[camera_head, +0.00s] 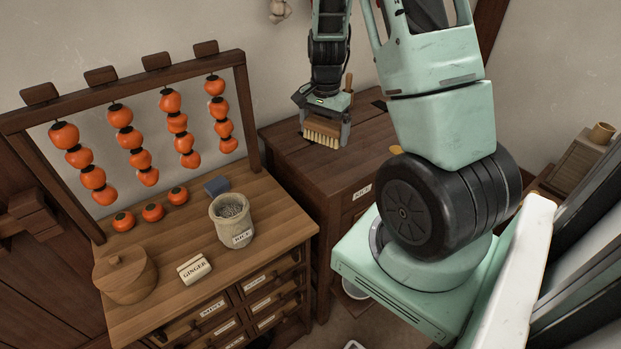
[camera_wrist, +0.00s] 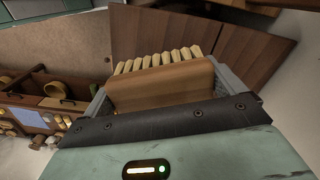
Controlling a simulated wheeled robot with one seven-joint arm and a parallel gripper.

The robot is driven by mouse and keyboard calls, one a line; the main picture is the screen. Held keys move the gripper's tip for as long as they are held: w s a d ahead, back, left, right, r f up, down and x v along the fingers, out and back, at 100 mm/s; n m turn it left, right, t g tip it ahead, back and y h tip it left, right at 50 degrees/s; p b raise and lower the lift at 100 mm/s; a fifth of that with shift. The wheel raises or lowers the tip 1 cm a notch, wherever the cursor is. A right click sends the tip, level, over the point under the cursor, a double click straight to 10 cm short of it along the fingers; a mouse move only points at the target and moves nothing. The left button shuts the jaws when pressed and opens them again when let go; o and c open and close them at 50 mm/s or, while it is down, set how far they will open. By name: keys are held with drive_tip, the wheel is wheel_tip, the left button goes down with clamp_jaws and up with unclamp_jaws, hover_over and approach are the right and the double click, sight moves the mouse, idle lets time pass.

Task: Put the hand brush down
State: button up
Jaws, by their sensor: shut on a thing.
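The hand brush (camera_head: 322,132) has a wooden back and pale bristles that point down in the head view. My gripper (camera_head: 325,128) is shut on it, with one finger at each end of the brush. In the wrist view the brush's wooden back (camera_wrist: 160,84) fills the space between the fingers, and its bristle tufts show beyond it. The brush is over the dark wooden cabinet (camera_head: 290,150) at the back. I cannot tell whether the bristles touch the cabinet top.
A lighter wooden chest (camera_head: 285,222) in front bears a jar (camera_head: 232,222), a lidded round box (camera_head: 124,276), a ginger label block (camera_head: 194,269), a blue block (camera_head: 216,186) and loose orange fruits. A rack (camera_head: 245,110) of strung fruits stands behind. The dark cabinet's near top looks clear.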

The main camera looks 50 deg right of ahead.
sight(322, 169)
drive_tip(key=shift+a+f, duration=0.15)
drive_tip(key=shift+f, duration=0.35)
wheel_tip(322, 169, down, 8)
drive_tip(key=p, duration=0.3)
drive_tip(key=shift+f, duration=0.35)
drive_tip(key=shift+f, duration=0.1)
drive_tip(key=shift+f, duration=0.15)
drive_tip(key=o, duration=0.7)
drive_tip(key=shift+o, duration=0.2)
drive_tip(key=shift+r, duration=0.2)
